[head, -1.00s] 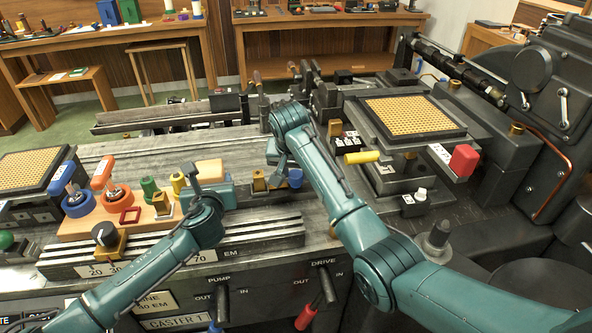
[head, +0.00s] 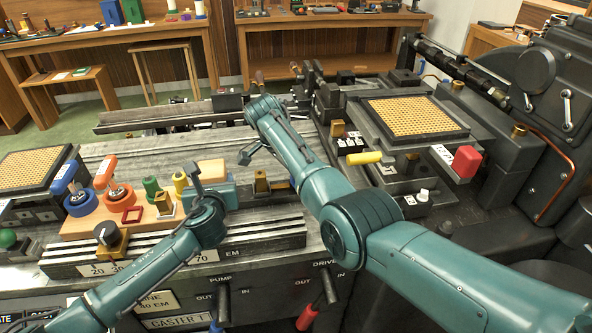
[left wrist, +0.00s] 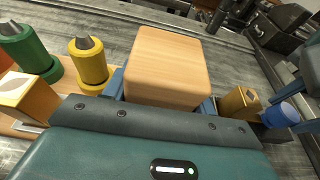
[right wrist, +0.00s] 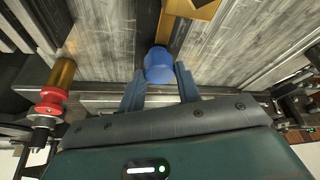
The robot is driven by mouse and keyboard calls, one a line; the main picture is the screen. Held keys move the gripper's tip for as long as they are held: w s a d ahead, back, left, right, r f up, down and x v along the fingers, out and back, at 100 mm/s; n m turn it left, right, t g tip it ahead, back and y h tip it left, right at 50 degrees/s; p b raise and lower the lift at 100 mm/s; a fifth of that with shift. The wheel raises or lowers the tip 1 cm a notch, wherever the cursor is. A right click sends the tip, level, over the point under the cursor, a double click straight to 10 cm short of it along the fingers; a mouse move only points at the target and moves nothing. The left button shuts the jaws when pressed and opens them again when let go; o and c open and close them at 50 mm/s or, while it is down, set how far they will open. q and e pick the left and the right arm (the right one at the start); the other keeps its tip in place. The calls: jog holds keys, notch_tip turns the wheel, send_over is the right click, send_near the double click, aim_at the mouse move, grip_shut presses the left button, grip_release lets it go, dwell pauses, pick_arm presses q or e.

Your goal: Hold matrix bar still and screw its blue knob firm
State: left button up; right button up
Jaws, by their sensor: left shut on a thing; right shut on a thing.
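The matrix bar lies across the caster bed, with a pale wooden block (head: 211,170) at its left end and a brass block (head: 262,182) to the right. The wooden block (left wrist: 168,62) fills the left wrist view between the blue fingers. My left gripper (left wrist: 163,98) is shut on it. The blue knob (left wrist: 281,113) sits at the bar's right end, beside the brass block (left wrist: 240,103). My right gripper (right wrist: 160,84) is shut on the blue knob (right wrist: 158,66), with a finger on each side. In the head view my right forearm hides the right fingers. The knob's thread is hidden.
Left of the bar, a wooden tray (head: 75,228) carries blue, orange, green and yellow knobbed pieces. A yellow handle (head: 364,158) and a red knob (head: 466,161) stand to the right. Levers (head: 330,287) hang at the front.

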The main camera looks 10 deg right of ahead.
jog(key=shift+r+m, duration=0.1)
jog(key=shift+m, duration=0.4)
jog(key=o, duration=1)
jog(key=v, duration=1.2)
jog(key=shift+w+a, duration=0.15)
